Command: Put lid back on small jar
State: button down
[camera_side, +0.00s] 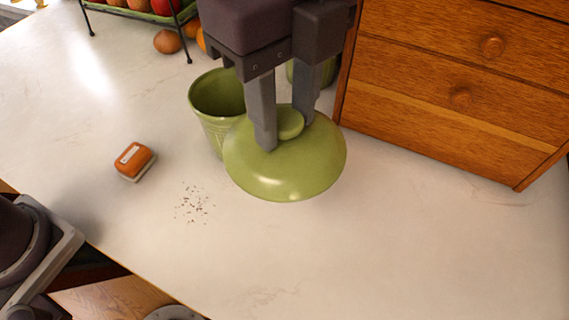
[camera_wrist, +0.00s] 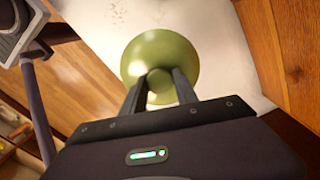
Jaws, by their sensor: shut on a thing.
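My gripper (camera_side: 286,130) is shut on the knob of a green lid (camera_side: 285,172). The lid is round and domed and looks close to level. In the side view it partly covers a green jar (camera_side: 212,112) behind it, whose open rim shows to the left of my fingers. A second green vessel (camera_side: 327,72) shows only in part behind my gripper, near the wooden drawers. In the wrist view the lid (camera_wrist: 160,52) lies between and beyond my fingertips (camera_wrist: 160,80). I cannot tell how high the lid is above the counter.
An orange and white sponge or brush (camera_side: 135,161) lies on the counter left of the lid, with dark crumbs (camera_side: 194,204) nearby. A wooden drawer unit (camera_side: 460,90) stands at the right. A fruit rack (camera_side: 150,14) and loose fruit (camera_side: 167,42) are at the back. The front counter (camera_side: 370,250) is clear.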

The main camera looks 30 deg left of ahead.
aim_at(285, 119)
notch_tip(285, 119, up, 6)
jog(key=shift+r, duration=0.2)
jog(key=w+a+n, duration=0.6)
jog(key=w+a, duration=0.6)
jog(key=a, duration=0.4)
notch_tip(285, 119, down, 11)
jog(key=shift+s+f, duration=0.1)
jog(key=shift+f, duration=0.3)
dwell(1.6)
jog(key=shift+c, duration=2)
grip_release()
